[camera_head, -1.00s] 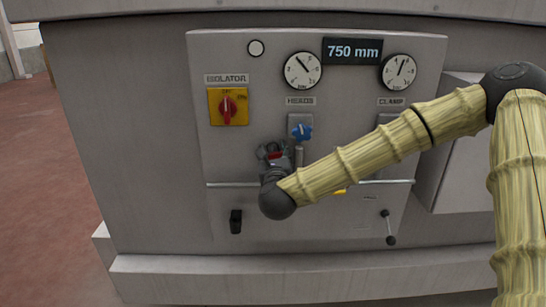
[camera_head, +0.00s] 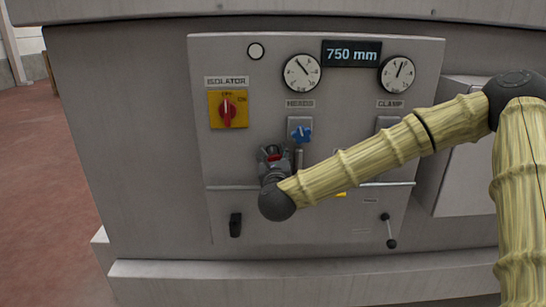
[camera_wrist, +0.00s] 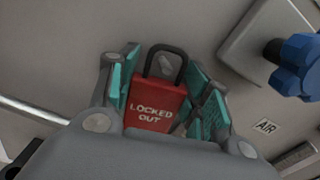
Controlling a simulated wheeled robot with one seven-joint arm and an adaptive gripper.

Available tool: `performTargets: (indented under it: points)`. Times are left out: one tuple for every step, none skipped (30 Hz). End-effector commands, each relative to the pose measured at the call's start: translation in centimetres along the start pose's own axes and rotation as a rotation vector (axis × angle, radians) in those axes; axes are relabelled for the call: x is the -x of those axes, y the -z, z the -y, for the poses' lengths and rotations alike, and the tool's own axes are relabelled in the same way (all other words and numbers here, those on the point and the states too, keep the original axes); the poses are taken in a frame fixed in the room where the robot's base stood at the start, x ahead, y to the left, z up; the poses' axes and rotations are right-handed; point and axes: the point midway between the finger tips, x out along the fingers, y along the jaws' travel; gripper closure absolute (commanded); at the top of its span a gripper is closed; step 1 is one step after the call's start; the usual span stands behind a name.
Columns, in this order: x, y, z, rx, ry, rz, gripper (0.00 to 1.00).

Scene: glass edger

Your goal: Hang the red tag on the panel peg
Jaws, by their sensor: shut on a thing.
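The red tag (camera_wrist: 153,107) reads "LOCKED OUT" and has a dark loop at its top. In the wrist view it sits between the green-padded fingers of my gripper (camera_wrist: 166,88), which is shut on it. The loop stands up beyond the fingers, close in front of the grey panel. A small pale shape shows through the loop; I cannot tell whether it is the peg. In the head view my gripper (camera_head: 272,153) is in front of the panel (camera_head: 350,150), below the isolator, with a bit of red between its fingers. I cannot make out the peg in the head view.
The red isolator switch (camera_head: 227,108) is up and left of my gripper. The blue knob (camera_head: 301,133) is close on its right, also in the wrist view (camera_wrist: 297,62). A horizontal rail (camera_head: 388,183) crosses the lower panel. A black handle (camera_head: 235,224) is below left.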

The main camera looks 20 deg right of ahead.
Motion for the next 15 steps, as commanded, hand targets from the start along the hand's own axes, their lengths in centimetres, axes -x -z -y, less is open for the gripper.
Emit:
performTargets:
  points:
    - [-0.29,0.28,0.19,0.001,0.005,-0.003,0.75]
    - [-0.30,0.29,0.20,0.001,0.005,-0.003,0.75]
    - [-0.30,0.29,0.21,0.001,0.005,-0.003,0.50]
    - [-0.30,0.29,0.21,0.001,0.005,-0.003,0.44]
    - [-0.30,0.30,0.22,0.001,0.005,-0.003,0.39]
    - [-0.30,0.30,0.24,0.001,0.005,-0.004,0.32]
    - [-0.29,0.31,0.24,0.001,0.005,-0.004,0.27]
    - [-0.28,0.31,0.26,0.001,0.005,-0.004,0.27]
    - [-0.26,0.32,0.27,0.001,0.006,-0.004,0.27]
    - [-0.25,0.32,0.28,0.001,0.006,-0.004,0.27]
    - [-0.23,0.32,0.30,0.001,0.006,-0.004,0.27]
    - [-0.22,0.31,0.32,0.001,0.006,-0.004,0.27]
    - [-0.21,0.31,0.34,0.001,0.006,-0.004,0.27]
    - [-0.19,0.30,0.36,0.001,0.006,-0.004,0.27]
    - [-0.18,0.29,0.37,0.001,0.006,-0.004,0.27]
